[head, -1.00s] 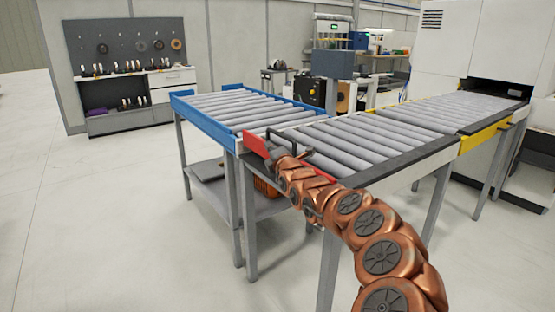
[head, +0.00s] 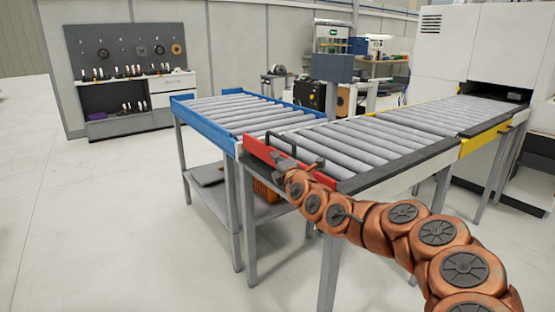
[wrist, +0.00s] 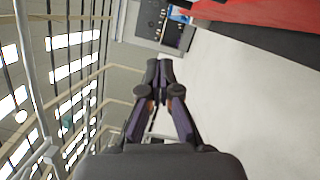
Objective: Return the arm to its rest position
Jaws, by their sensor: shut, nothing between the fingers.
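My copper-coloured arm (head: 403,214) reaches in from the lower right in the head view, bent sideways in front of the roller conveyor. My gripper (head: 280,163) is small and dark there, in front of the conveyor's red end plate (head: 262,151); I cannot tell whether they touch. In the wrist view, my gripper (wrist: 160,68) has its dark fingers together with nothing between them. The red surface (wrist: 270,10) shows at the upper right of that view, apart from the fingertips.
The roller conveyor (head: 370,142) and a blue-framed roller table (head: 205,120) stand close to the arm. An orange crate (head: 266,190) is underneath. A white machine (head: 465,50) is at the right. Open floor (head: 90,220) lies at the left.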

